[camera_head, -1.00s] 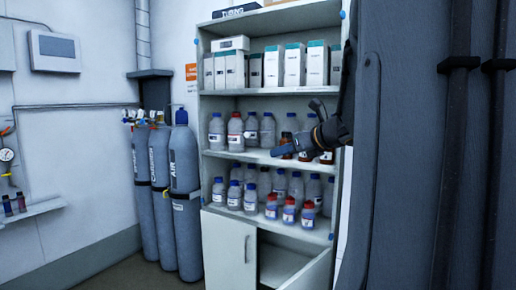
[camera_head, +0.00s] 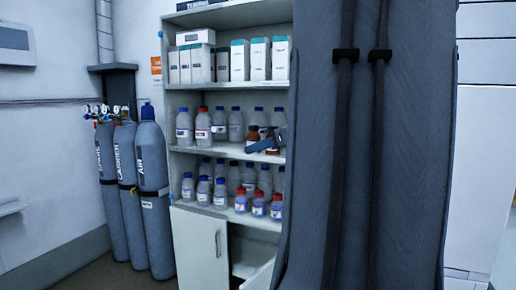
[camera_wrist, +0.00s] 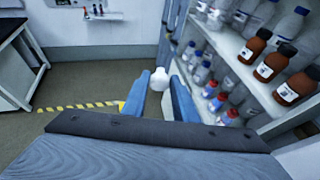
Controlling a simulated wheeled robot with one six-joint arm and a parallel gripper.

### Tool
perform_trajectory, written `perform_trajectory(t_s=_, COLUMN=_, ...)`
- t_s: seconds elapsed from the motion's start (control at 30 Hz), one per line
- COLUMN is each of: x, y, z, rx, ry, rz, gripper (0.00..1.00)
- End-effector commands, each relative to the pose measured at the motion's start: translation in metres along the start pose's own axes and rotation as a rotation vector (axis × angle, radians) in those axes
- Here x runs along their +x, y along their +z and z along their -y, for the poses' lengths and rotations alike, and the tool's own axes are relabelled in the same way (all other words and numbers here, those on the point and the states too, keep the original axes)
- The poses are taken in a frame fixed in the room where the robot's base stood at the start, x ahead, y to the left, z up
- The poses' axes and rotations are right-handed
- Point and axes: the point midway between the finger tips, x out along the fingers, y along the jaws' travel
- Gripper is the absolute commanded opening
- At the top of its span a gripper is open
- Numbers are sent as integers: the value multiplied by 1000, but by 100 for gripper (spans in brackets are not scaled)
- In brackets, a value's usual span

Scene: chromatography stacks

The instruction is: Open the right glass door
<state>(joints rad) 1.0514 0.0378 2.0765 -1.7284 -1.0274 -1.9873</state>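The tall white cabinet (camera_head: 226,92) stands at centre left in the head view, with several bottles and boxes on its shelves. I cannot make out a glass door pane; the cabinet's right edge is hidden behind my arm. My gripper (camera_head: 268,143) shows only partly in the head view, in front of the middle shelf near the brown bottles. In the wrist view my gripper (camera_wrist: 160,92) has its two blue fingers apart. A white rounded shape (camera_wrist: 161,77) shows between them, and I cannot tell whether it is touched. The shelves are to the right of the fingers.
Grey gas cylinders (camera_head: 152,195) stand left of the cabinet. The lower left door (camera_head: 200,243) is shut; a lower panel to its right looks swung out. Brown bottles (camera_wrist: 271,65) are close on the right in the wrist view. Open floor (camera_wrist: 85,82) lies to the left.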

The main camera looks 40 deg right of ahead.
Motion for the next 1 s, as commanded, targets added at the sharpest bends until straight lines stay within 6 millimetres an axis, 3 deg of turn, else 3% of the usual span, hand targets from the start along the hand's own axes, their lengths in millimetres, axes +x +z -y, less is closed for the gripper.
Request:
perform_trajectory(t_s=0.1, x=0, y=0, z=0, rx=-1, ry=0, rz=0, gripper=42)
perform_trajectory(t_s=0.47, x=-6, y=0, z=0, rx=0, ry=-1, rz=1, gripper=42)
perform_trajectory(t_s=0.8, x=-58, y=-1, z=1, rx=-1, ry=-4, rz=0, gripper=42)
perform_trajectory(t_s=1.0, x=-76, y=0, z=0, rx=-1, ry=-1, rz=0, gripper=42)
